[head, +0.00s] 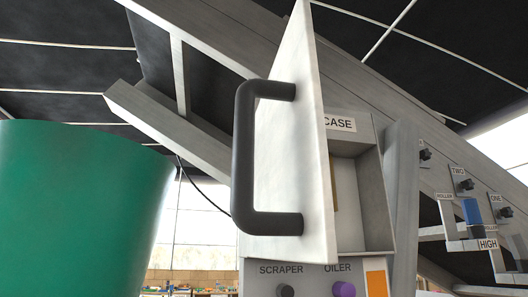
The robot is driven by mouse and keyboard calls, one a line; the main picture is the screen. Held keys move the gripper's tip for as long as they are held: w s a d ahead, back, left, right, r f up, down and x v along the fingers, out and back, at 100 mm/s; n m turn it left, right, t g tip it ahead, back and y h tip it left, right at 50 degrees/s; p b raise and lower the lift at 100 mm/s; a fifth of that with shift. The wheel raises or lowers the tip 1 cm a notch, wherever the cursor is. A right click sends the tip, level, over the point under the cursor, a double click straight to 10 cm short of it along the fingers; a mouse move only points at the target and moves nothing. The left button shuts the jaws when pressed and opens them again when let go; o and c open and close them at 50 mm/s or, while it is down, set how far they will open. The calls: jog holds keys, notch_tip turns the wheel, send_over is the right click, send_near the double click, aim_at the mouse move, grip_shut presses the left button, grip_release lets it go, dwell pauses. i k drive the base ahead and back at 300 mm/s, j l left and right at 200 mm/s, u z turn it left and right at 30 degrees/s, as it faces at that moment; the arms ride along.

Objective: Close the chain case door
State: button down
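The chain case door (315,160) is a white panel with a dark grey bar handle (243,150) on its face. It stands open, swung out toward me, and is seen at a steep angle. Behind it is the grey chain case (375,195), with part of its hollow inside showing. A label (340,123) above the opening reads "CASE", its left part hidden by the door. My gripper is not in view.
A large green container (80,210) fills the left. Below the case are a dark "SCRAPER" knob (285,291) and a purple "OILER" knob (344,290). A sloping metal beam (200,50) runs overhead.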

aim_at(282, 197)
jog(key=k+j+u, duration=0.6)
jog(key=k, duration=0.2)
jog(key=l, duration=0.1)
